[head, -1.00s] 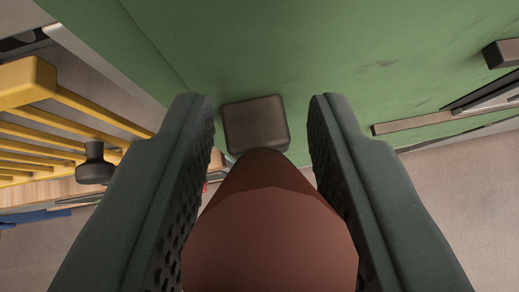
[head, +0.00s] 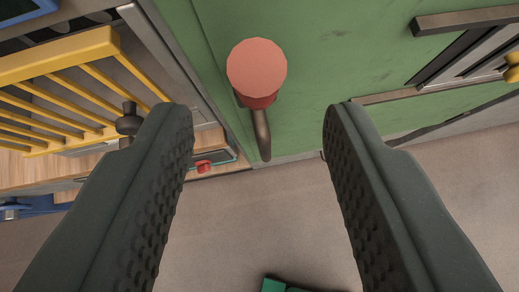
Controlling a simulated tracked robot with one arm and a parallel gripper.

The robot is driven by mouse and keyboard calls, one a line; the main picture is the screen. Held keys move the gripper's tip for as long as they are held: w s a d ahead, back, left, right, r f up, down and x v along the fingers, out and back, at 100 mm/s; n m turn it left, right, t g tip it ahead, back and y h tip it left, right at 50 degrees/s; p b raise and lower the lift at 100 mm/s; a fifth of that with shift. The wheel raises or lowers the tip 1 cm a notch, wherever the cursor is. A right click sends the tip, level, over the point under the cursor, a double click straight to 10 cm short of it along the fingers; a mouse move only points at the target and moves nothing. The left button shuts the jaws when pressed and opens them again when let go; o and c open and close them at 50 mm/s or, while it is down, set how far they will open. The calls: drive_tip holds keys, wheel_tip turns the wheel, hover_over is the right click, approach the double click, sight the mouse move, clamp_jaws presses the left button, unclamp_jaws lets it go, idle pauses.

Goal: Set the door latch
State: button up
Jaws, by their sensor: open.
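The green door (head: 350,60) fills the upper middle and right of the head view. On it is the latch, with a round red knob (head: 257,68) facing me and a dark lever (head: 262,135) pointing down in the picture. My gripper (head: 262,108) is open and empty. Its two dark, dimpled fingers reach up from the lower corners, one on each side of the latch in the picture. The knob shows above the fingertips and touches neither finger. The latch's mount is mostly hidden behind the knob.
A yellow slatted rack (head: 60,72) is at the left, with a dark knob (head: 128,122) beside it. A small red button (head: 203,166) is below the door's left edge. A dark bar (head: 465,20) is at the upper right. Bare floor (head: 262,220) shows between the fingers.

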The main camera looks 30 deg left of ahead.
drive_tip(key=v, duration=0.6)
drive_tip(key=shift+s+b, duration=0.2)
drive_tip(key=shift+b, duration=0.15)
drive_tip(key=shift+a+f, duration=0.1)
drive_tip(key=shift+f, duration=0.1)
drive_tip(key=c, duration=0.8)
drive_tip(key=f+n+b, duration=0.1)
drive_tip(key=f+b, duration=0.1)
drive_tip(key=a+f+n+t+b, duration=0.1)
drive_tip(key=f, duration=0.1)
drive_tip(key=s+f+n+b, duration=0.1)
drive_tip(key=f+b, duration=0.1)
drive_tip(key=shift+a+t+b, duration=0.3)
drive_tip(key=shift+a+t, duration=0.05)
drive_tip(key=shift+t, duration=0.05)
clamp_jaws()
drive_tip(key=s+d+f+n+t+y+b, duration=0.25)
drive_tip(key=s+f+n+t+b, duration=0.55)
drive_tip(key=n+b, duration=0.75)
drive_tip(key=w+r+t+p, duration=0.1)
drive_tip(key=w+r+p, duration=0.2)
drive_tip(key=p, duration=0.6)
drive_tip(key=shift+w+a+m, duration=0.25)
drive_tip(key=shift+w+m, duration=0.2)
drive_tip(key=shift+w, duration=0.7)
